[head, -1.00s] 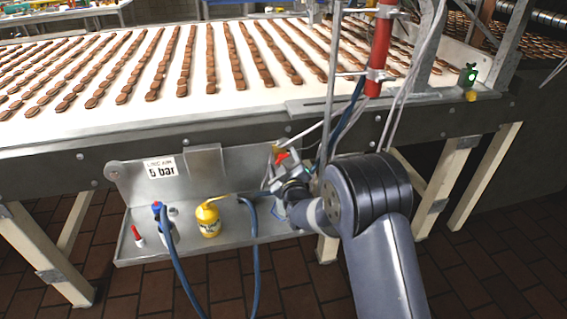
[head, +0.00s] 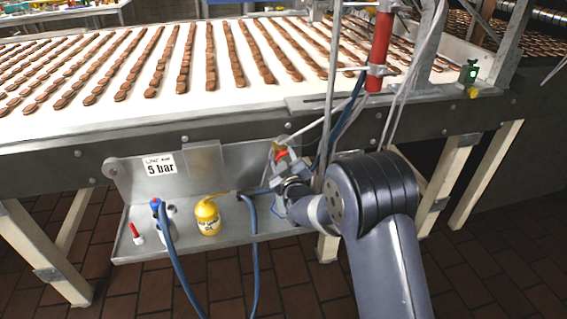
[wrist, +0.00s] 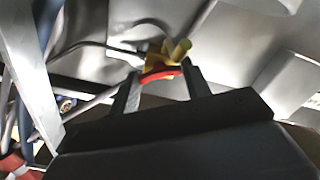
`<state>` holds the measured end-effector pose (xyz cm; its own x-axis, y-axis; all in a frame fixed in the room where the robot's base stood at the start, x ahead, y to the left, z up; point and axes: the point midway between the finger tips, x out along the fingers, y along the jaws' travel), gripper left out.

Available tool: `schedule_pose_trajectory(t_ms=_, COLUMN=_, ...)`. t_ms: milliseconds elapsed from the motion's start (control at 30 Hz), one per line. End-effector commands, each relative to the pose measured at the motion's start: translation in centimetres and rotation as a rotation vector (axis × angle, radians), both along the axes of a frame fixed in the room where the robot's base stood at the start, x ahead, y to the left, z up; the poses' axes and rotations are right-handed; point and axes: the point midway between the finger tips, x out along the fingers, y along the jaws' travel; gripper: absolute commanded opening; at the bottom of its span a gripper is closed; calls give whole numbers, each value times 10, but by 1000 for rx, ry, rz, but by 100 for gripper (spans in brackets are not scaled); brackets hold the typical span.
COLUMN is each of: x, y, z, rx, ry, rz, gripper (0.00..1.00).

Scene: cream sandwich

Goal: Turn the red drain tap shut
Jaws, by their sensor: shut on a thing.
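The red drain tap handle (wrist: 160,74) is a curved red lever on a yellow brass-coloured body (wrist: 166,52). In the wrist view it lies between the tips of my gripper (wrist: 163,80), which is shut on it. In the head view the red handle (head: 281,155) shows as a small spot at the right end of the steel shelf. My gripper (head: 287,170) is at it, and my wrist partly hides the tap. The exact angle of the lever is hard to tell.
A "5 bar" label (head: 160,164) is on the backplate. A red pipe (head: 380,50) and cables stand close above my arm.

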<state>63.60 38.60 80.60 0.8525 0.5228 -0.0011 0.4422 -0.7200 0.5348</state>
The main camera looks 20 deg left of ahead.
Motion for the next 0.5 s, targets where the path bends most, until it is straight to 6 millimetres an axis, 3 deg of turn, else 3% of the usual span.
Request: schedule_pose_trajectory(t_ms=500, x=0, y=0, z=-5, rx=323, ry=194, rz=0, gripper=23)
